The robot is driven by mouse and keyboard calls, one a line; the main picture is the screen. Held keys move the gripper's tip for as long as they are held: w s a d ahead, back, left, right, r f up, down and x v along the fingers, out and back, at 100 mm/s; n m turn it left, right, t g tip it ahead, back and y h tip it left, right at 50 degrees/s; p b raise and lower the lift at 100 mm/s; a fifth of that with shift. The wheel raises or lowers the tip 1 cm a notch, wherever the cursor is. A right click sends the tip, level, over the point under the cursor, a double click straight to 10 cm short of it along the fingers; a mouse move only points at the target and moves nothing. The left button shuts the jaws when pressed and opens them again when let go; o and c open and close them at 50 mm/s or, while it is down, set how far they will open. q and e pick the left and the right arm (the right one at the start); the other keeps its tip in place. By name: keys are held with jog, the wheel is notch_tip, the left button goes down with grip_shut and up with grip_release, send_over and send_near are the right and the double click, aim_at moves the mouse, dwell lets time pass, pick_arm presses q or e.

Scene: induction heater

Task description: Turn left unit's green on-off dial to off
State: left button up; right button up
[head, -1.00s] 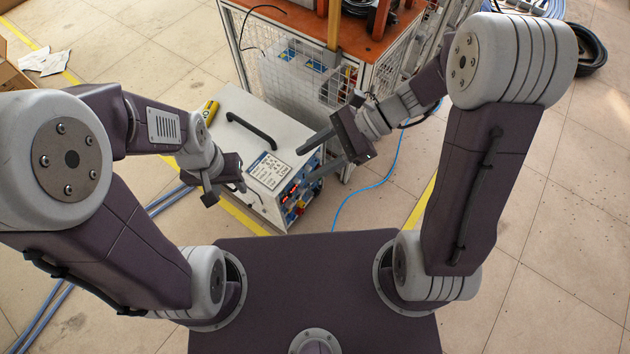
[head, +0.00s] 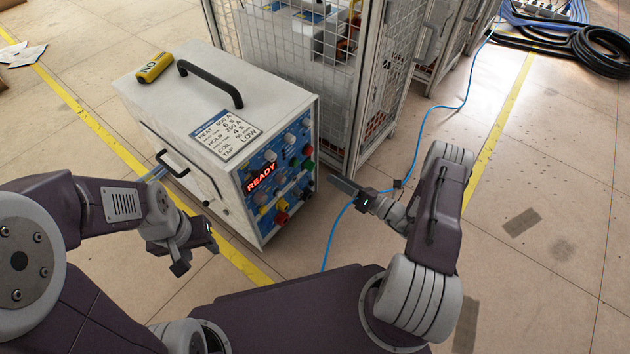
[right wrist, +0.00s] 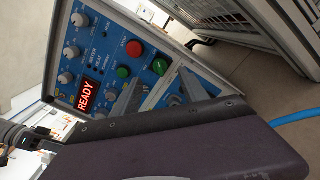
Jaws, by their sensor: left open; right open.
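A white heater unit (head: 165,100) stands on the floor, its blue control panel (head: 272,160) facing right and toward me. Its red READY display (head: 260,178) is lit, and it also shows in the right wrist view (right wrist: 87,96). A green round control (head: 308,163) is near the panel's right edge; in the right wrist view a green round control (right wrist: 124,71) sits beside a red one (right wrist: 134,48). My left gripper (head: 197,255) is open and empty, near the unit's lower left side.
A wire-mesh cabinet (head: 290,60) stands close behind the unit. A blue cable (head: 415,145) runs along the floor past my right gripper. Floor on the right is mostly open.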

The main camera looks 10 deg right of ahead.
aim_at(315, 165)
jog(key=b+x, duration=0.5)
jog(key=x, duration=0.4)
jog(key=shift+r+b, duration=0.15)
jog(key=shift+b, duration=0.2)
grip_shut()
